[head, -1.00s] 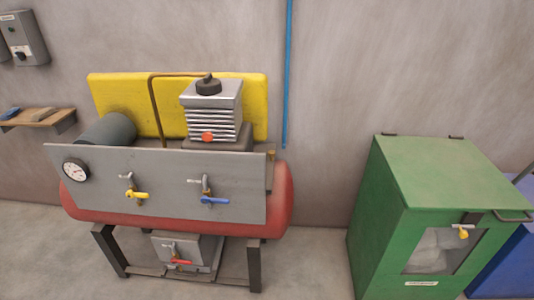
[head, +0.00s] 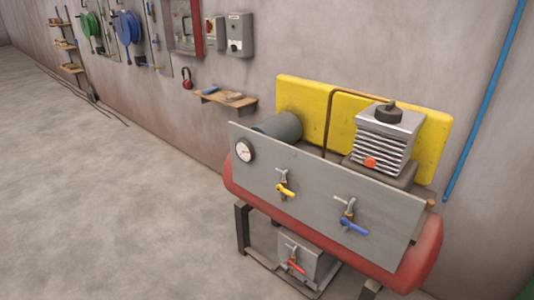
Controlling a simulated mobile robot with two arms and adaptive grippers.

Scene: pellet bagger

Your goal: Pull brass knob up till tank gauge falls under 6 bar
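The compressor stands against the wall, with a red tank (head: 408,272) behind a grey front panel (head: 315,190). The tank gauge (head: 245,151) is a round white dial at the panel's left end; its needle is too small to read. A small brass knob (head: 431,204) sits on top at the right end of the tank, beside the panel's edge. A yellow-handled valve (head: 285,188) and a blue-handled valve (head: 353,225) are on the panel. Neither of my grippers is in view.
A red-handled valve (head: 297,267) sits on a grey box under the tank. A wall shelf (head: 227,98), switch boxes (head: 239,35) and hose reels (head: 128,28) line the wall at left. The floor (head: 110,200) in front at left is clear.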

